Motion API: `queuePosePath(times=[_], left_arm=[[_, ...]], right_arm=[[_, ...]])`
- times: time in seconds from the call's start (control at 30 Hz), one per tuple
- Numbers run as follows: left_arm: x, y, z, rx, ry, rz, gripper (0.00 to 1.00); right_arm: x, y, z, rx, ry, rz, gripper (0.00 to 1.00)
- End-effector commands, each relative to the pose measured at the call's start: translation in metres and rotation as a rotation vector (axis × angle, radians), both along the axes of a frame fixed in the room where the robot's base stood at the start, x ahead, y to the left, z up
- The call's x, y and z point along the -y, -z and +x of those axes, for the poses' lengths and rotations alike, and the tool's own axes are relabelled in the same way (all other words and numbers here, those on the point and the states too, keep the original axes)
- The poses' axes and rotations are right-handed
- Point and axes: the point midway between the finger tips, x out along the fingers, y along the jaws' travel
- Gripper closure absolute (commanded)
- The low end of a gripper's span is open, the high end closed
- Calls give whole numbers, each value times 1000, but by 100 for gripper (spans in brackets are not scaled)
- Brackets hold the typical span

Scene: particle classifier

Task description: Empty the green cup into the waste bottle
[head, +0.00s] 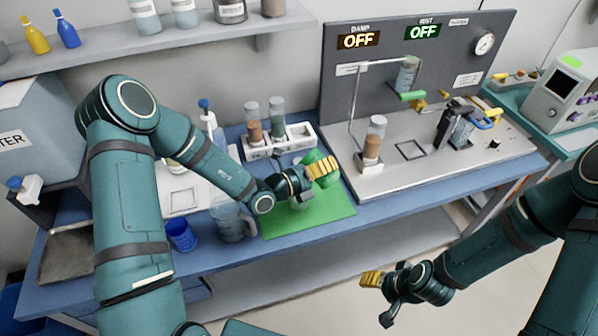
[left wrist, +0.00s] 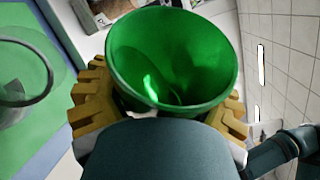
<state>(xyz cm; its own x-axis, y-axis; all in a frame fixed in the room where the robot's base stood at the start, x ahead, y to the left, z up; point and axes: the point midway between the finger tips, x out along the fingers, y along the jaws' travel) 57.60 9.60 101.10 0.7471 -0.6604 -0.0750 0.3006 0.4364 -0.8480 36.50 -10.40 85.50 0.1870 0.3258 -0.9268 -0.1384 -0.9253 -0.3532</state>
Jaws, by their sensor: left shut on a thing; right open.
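The green cup (left wrist: 172,55) fills the middle of the left wrist view, its mouth toward that camera. The yellow fingers of my left gripper (head: 322,168) are shut on it from both sides. In the head view the green cup (head: 312,157) is partly hidden behind the gripper, above the green mat (head: 335,208). I cannot tell what it holds. A clear round vessel (left wrist: 22,90) shows at the left of the wrist view over the mat; I cannot tell whether it is the waste bottle. My right gripper (head: 372,279) is open and empty, in front of the bench.
A clear jug (head: 230,222) and blue cup (head: 181,235) stand left of the mat. A white rack (head: 290,143) with two tubes of particles is behind it. A metal apparatus with a grey panel (head: 340,90) stands to the right. The floor around my right gripper is clear.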

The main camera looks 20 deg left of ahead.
Motion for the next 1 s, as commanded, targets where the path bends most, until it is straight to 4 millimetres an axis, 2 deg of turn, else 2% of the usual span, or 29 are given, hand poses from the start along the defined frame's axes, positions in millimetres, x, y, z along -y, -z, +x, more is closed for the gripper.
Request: queuePosePath(times=[1.0], left_arm=[[-1,-2,0,-45,-1,-130,78]], right_arm=[[0,11,0,0,0,-2,38]])
